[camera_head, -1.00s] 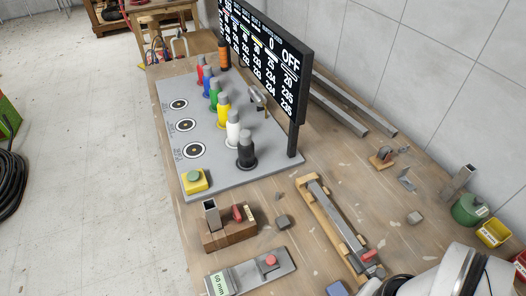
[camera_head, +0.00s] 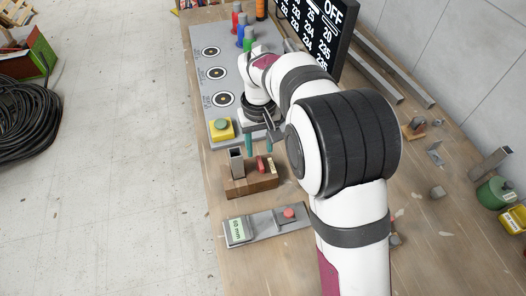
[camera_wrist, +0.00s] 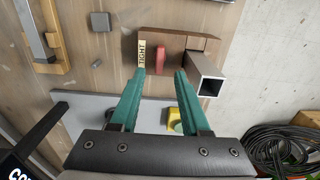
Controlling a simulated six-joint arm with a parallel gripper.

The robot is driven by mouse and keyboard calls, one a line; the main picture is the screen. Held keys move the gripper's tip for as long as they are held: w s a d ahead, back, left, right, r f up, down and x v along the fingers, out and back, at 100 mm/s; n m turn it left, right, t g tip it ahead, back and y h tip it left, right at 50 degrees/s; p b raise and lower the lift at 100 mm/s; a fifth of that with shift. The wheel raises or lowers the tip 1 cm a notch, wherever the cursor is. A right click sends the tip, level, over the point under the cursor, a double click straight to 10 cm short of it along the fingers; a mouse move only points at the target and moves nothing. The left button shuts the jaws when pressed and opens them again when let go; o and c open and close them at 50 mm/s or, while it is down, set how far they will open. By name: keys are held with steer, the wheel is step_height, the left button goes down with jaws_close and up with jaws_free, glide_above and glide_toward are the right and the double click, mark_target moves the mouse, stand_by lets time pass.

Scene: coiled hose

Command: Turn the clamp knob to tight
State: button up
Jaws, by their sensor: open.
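The clamp is a brown wooden block (camera_head: 252,188) with an upright grey square tube (camera_head: 236,164) and a red knob (camera_head: 262,164). In the wrist view the knob (camera_wrist: 160,58) is a narrow red bar, long side up and down the picture. A pale label reading TIGHT (camera_wrist: 142,53) lies just left of it, and the open tube (camera_wrist: 208,84) stands to the right. My gripper (camera_wrist: 160,74) is open and empty, its green fingers on either side of the knob's line, apparently above the block. In the head view my gripper (camera_head: 263,150) is just behind the knob.
A grey plate with a red button (camera_head: 289,213) and a green display (camera_head: 237,231) lies in front of the block. Behind is a grey panel (camera_head: 208,72) with a yellow-based green button (camera_head: 221,129). A small grey block (camera_wrist: 100,21) lies left in the wrist view.

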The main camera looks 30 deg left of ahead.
mark_target(260, 162)
step_height(260, 162, down, 6)
steer(key=shift+r, duration=0.1)
jaws_close()
stand_by(0.4)
